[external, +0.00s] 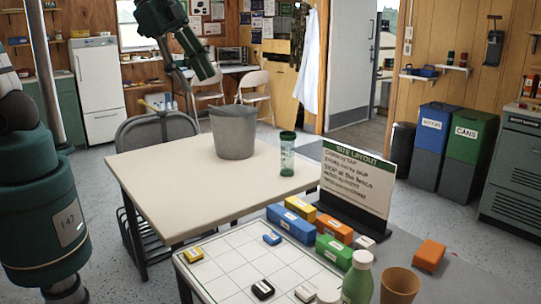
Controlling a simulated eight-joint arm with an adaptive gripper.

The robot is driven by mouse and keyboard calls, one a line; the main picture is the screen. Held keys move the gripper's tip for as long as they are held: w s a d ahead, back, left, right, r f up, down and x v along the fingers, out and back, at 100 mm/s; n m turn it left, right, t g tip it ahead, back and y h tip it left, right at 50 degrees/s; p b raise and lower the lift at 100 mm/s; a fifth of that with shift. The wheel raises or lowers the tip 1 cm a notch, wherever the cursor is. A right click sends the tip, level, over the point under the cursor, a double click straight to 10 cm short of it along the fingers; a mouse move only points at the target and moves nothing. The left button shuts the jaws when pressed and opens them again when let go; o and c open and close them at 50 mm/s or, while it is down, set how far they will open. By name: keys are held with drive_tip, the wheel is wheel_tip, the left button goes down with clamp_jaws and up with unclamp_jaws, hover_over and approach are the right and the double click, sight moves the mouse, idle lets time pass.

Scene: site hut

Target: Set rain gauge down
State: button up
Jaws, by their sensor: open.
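The rain gauge (287,155) is a clear tube with a green top and green bottom. It stands upright on the pale table (150,180), near its right side. My gripper (198,76) is at the upper left, high above the table and apart from the gauge. It is open, with nothing seen in it. A sign headed "SITE LAYOUT" (356,180) stands right of the gauge; its smaller lines are hard to read.
A grey bucket (232,135) stands on the table left of the gauge, below my gripper. In front is a gridded board (235,265) with small blocks. Coloured blocks, a green bottle (358,280) and a brown cup (400,286) stand at the right. The table's left front is clear.

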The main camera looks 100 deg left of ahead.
drive_tip(key=s+d+f+n+t, duration=0.1)
drive_tip(key=s+d+n, duration=0.1)
drive_tip(key=s+d, duration=0.2)
drive_tip(key=s+d+f+n+t, duration=0.1)
drive_tip(key=s+d, duration=0.3)
drive_tip(key=s, duration=0.4)
drive_tip(key=shift+s+d+f+n+h, duration=0.2)
drive_tip(key=shift+f+n+h, duration=0.2)
drive_tip(key=shift+f+n, duration=0.4)
idle(0.3)
